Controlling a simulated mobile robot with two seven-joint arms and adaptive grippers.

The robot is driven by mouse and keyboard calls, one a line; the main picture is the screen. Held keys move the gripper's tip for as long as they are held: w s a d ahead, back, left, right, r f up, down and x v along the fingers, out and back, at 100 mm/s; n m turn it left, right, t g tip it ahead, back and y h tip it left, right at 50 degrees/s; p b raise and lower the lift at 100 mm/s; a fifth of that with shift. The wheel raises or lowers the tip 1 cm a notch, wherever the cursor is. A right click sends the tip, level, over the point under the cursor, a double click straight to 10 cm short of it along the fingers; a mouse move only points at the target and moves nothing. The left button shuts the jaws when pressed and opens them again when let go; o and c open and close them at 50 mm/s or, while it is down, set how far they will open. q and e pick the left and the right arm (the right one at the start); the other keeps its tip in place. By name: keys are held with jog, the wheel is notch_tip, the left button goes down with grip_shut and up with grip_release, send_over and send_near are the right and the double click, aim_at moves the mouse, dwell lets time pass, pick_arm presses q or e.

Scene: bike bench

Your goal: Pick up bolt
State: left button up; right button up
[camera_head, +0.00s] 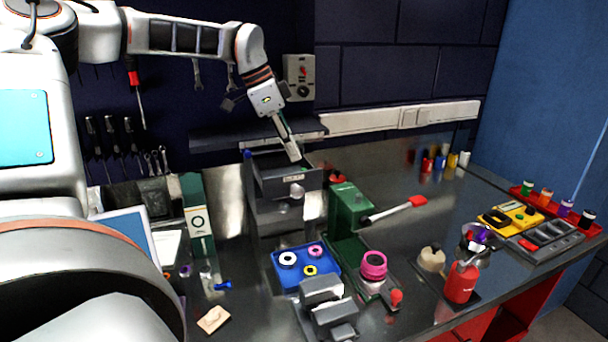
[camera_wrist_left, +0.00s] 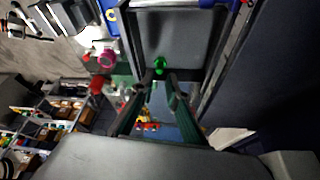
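My left gripper (camera_head: 292,154) reaches down from above over an open grey drawer (camera_head: 271,186) at the back of the bench. In the left wrist view the drawer (camera_wrist_left: 174,25) is a dark tray with a raised rim. A small green piece, which looks like the bolt (camera_wrist_left: 159,65), shows just beyond and between the two fingertips (camera_wrist_left: 160,76). The fingers are apart, and I see nothing held between them. I cannot tell how far the tips are from the bolt. My right gripper is not in view.
A green box-shaped tool (camera_head: 345,206) stands right of the drawer. A blue tray (camera_head: 275,262) with rings and a grey vise-like block (camera_head: 322,292) are in front. A red-tipped tool (camera_head: 395,210) lies on the bench. A red bottle (camera_head: 461,283) stands at front right.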

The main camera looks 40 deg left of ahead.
aim_at(303, 169)
pick_arm(q)
jog(key=shift+p+x, duration=0.55)
jog(key=shift+x, duration=2.2)
jog(key=shift+d+r, duration=0.1)
grip_shut()
